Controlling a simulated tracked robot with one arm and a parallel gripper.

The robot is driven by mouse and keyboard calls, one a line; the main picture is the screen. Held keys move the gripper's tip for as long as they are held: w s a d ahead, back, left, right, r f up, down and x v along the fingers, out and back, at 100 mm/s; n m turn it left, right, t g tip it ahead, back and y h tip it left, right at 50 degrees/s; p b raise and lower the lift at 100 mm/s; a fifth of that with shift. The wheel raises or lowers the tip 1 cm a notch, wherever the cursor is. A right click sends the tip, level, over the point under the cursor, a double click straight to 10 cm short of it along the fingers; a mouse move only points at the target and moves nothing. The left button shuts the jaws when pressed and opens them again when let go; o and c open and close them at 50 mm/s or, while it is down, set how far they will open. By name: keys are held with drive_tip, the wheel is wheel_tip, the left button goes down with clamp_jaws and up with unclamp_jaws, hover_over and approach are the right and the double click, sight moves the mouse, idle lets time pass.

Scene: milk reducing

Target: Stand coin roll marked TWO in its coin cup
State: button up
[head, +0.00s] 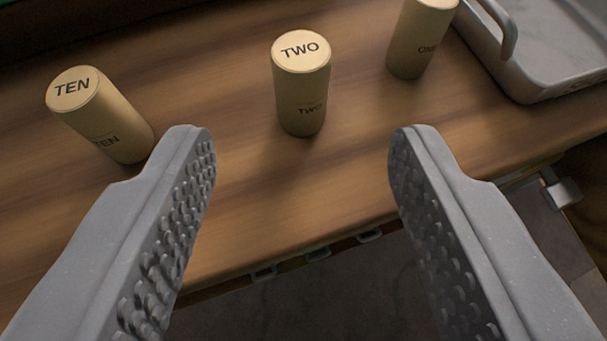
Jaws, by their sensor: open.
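The coin roll marked TWO (302,95) is a tan cylinder with its name on the top and side. It stands upright on the wooden surface (230,210) near the top middle of the head view. My gripper (300,145) is open and empty, its two grey studded fingers spread wide. The roll lies beyond the fingertips, roughly centred in the gap between them and not touched by either. No coin cup can be made out in this view.
A roll marked TEN (105,120) stands at the left, close to the left fingertip in the picture. A grey metal tray (500,75) is at the far right. The wood's front edge runs below.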

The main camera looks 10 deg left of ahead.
drive_tip(key=shift+s+r, duration=0.1)
drive_tip(key=shift+s, duration=0.25)
drive_tip(key=d+r+m+t+h, duration=0.1)
drive_tip(key=d+r, duration=0.1)
drive_tip(key=r, duration=0.6)
drive_tip(key=d+r+t, duration=0.1)
drive_tip(key=d+r, duration=0.2)
drive_tip(key=r, duration=0.4)
drive_tip(key=s+d+r, duration=0.1)
drive_tip(key=s+r, duration=0.1)
drive_tip(key=r, duration=0.5)
drive_tip(key=s+d+r+m+h, duration=0.1)
drive_tip(key=s+d+r, duration=0.1)
drive_tip(key=r, duration=0.6)
drive_tip(key=s+d+r+t+h, duration=0.1)
drive_tip(key=s+r, duration=0.3)
drive_tip(key=r, duration=0.3)
drive_tip(key=shift+s+d+r, duration=0.15)
drive_tip(key=shift+d+r, duration=0.15)
drive_tip(key=shift+r, duration=0.05)
drive_tip(key=shift+o, duration=0.4)
drive_tip(key=s+d+r, duration=0.1)
drive_tip(key=s+r, duration=0.6)
drive_tip(key=shift+r+m+t, duration=0.3)
drive_tip(key=shift+r+m, duration=0.05)
drive_tip(key=shift+m, duration=0.05)
